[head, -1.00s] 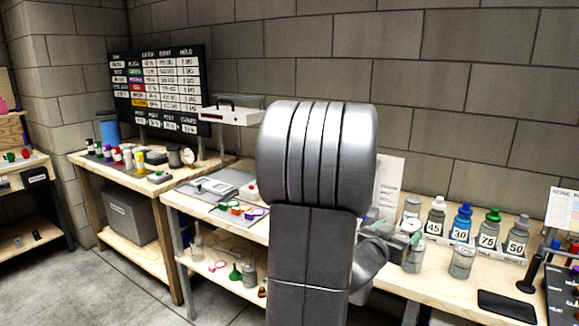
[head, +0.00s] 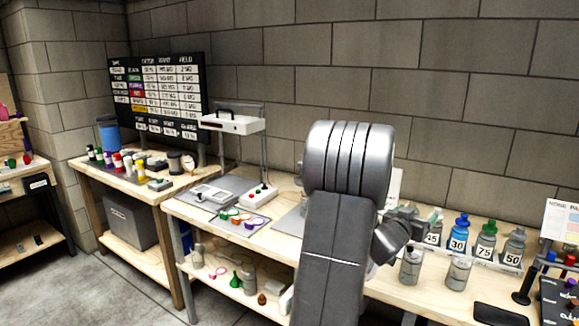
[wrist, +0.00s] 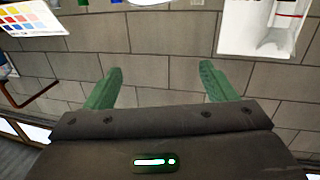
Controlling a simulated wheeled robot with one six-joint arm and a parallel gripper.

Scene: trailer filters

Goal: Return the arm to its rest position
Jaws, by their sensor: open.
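My gripper (wrist: 160,82) shows in the wrist view with its two green fingers spread apart and nothing between them. The wall's grey blocks show behind it. In the head view my arm rises in front of the long bench (head: 395,283), and its large grey links hide part of the bench top. The wrist end is right of the links, in front of the row of numbered bottles, and it partly covers the left end of that row.
Numbered bottles with blue (head: 461,228) and green (head: 487,238) caps stand on the bench. Two grey jars (head: 410,266) (head: 458,272) stand in front. A black pad (head: 500,314) lies at the right. A white box with buttons (head: 259,196) and coloured rings (head: 241,218) lie left of my arm.

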